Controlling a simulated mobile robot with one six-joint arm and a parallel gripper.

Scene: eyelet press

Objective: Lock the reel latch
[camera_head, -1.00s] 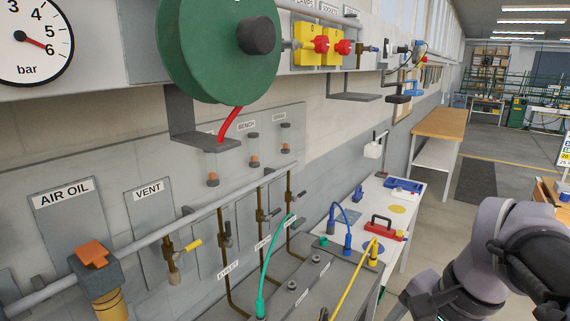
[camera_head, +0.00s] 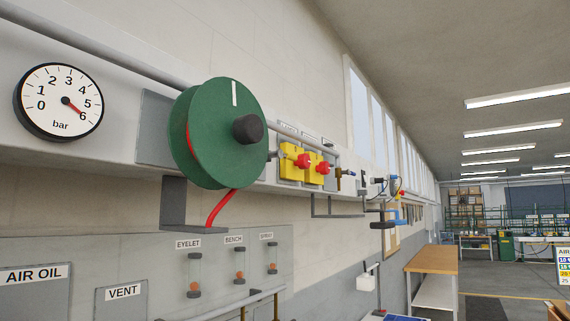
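A green reel (camera_head: 213,155) with a dark round hub (camera_head: 247,129) is mounted on the wall rail, left of the middle. A short white stripe (camera_head: 234,93) marks the upper part of its front disc. A red hose (camera_head: 219,208) hangs from the reel's underside, over a grey bracket (camera_head: 173,200). I cannot make out a separate latch on the reel or tell whether it is locked. My gripper is not in view.
A round pressure gauge (camera_head: 58,100) is left of the reel. Right of it are yellow blocks with red knobs (camera_head: 303,161) and a grey bracket shelf (camera_head: 338,214). Labelled tubes line the panel below. A wood-topped bench (camera_head: 432,260) stands further right, with open floor beyond.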

